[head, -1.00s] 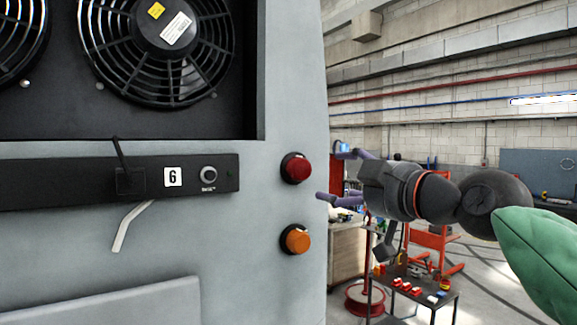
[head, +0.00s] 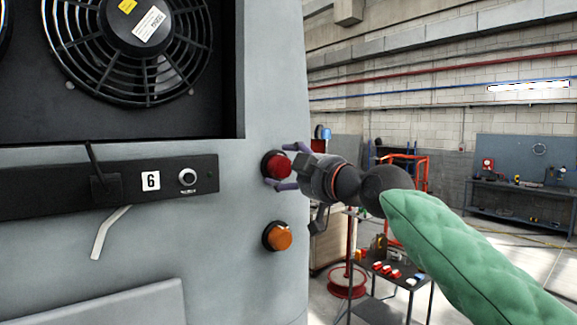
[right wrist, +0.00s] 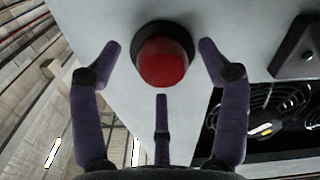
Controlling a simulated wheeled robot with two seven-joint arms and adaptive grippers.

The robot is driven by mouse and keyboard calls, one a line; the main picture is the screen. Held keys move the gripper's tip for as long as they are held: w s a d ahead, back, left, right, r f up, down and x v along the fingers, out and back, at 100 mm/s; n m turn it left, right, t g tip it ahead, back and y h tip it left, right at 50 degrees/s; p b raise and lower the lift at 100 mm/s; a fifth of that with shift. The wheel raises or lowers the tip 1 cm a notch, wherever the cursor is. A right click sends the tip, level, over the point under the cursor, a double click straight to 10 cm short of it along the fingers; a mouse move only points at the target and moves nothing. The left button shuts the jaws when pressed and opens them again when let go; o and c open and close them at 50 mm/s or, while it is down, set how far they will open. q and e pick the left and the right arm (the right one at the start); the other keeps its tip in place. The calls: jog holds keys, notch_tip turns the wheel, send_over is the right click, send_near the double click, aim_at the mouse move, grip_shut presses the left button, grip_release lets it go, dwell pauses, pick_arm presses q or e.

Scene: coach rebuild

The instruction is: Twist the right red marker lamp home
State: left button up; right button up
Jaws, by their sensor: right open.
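The red marker lamp (head: 277,165) sits in a black round base on the grey rear panel of the coach (head: 240,290), near its right edge. My right gripper (head: 283,166) is open, its purple fingers pointing at the lamp from the right. In the right wrist view the red lamp (right wrist: 163,60) lies between the spread fingers of my gripper (right wrist: 160,75), two at the sides and one below. I see no finger clearly touching the lamp. My left gripper is not in view.
An orange lamp (head: 278,236) is just below the red one. A black bar (head: 120,187) with a number 6 plate and a fan (head: 135,40) are to the left. A small cart (head: 390,285) with red parts stands on the floor behind my arm.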

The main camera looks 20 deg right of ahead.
jog(key=shift+w+a, duration=0.1)
jog(key=shift+w, duration=0.15)
jog(key=shift+c, duration=0.4)
jog(key=c, duration=1.1)
